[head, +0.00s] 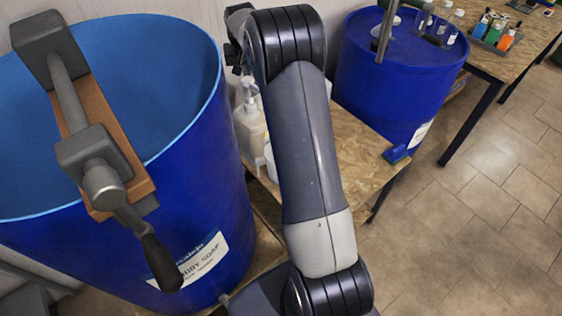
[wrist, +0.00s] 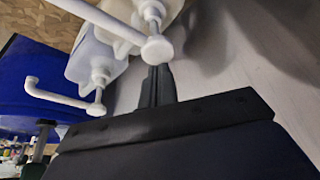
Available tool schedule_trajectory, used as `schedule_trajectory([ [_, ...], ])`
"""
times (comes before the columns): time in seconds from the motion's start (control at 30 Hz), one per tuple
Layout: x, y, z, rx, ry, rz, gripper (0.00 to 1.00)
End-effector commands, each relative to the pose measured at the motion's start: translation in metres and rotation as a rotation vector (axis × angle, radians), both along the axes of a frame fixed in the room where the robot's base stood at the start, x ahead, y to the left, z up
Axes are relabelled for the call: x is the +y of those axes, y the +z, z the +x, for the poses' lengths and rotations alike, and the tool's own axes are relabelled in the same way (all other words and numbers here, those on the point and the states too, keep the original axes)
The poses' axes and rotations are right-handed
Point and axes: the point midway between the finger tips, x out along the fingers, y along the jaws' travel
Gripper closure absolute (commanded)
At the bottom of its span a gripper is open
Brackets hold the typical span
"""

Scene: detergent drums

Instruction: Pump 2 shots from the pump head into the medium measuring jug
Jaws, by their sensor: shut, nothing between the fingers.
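White pump bottles stand on the wooden table behind my arm; one white pump bottle (head: 250,122) shows in the head view. In the wrist view one white pump head (wrist: 157,48) with a long spout is close to my fingertips, and a second pump head (wrist: 97,108) with a bent spout is to the left. My gripper (wrist: 159,72) is shut and empty, its tips just by the first pump head; I cannot tell whether they touch. A white rounded vessel (head: 270,162) is partly hidden by my arm. I cannot make out which thing is the medium measuring jug.
A large open blue drum (head: 200,130) with a crank clamp (head: 95,160) fills the left. A closed blue drum (head: 390,85) stands at the back right. A caddy of bottles (head: 497,38) is far right.

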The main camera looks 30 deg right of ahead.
Motion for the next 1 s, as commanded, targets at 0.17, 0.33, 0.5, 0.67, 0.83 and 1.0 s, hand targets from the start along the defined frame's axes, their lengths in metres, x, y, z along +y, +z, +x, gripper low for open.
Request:
schedule_trajectory([
  [0.17, 0.000, 0.002, 0.000, -0.001, 0.000, 0.000, 1.00],
  [0.33, 0.000, 0.002, 0.000, -0.001, 0.000, 0.000, 1.00],
  [0.5, 0.000, 0.003, 0.000, -0.002, 0.000, -0.001, 1.00],
  [0.67, 0.000, 0.013, 0.000, -0.002, 0.000, -0.001, 1.00],
  [0.83, 0.000, 0.031, 0.000, -0.003, 0.000, -0.001, 1.00],
  [1.0, 0.000, 0.048, 0.000, -0.003, 0.000, 0.000, 1.00],
])
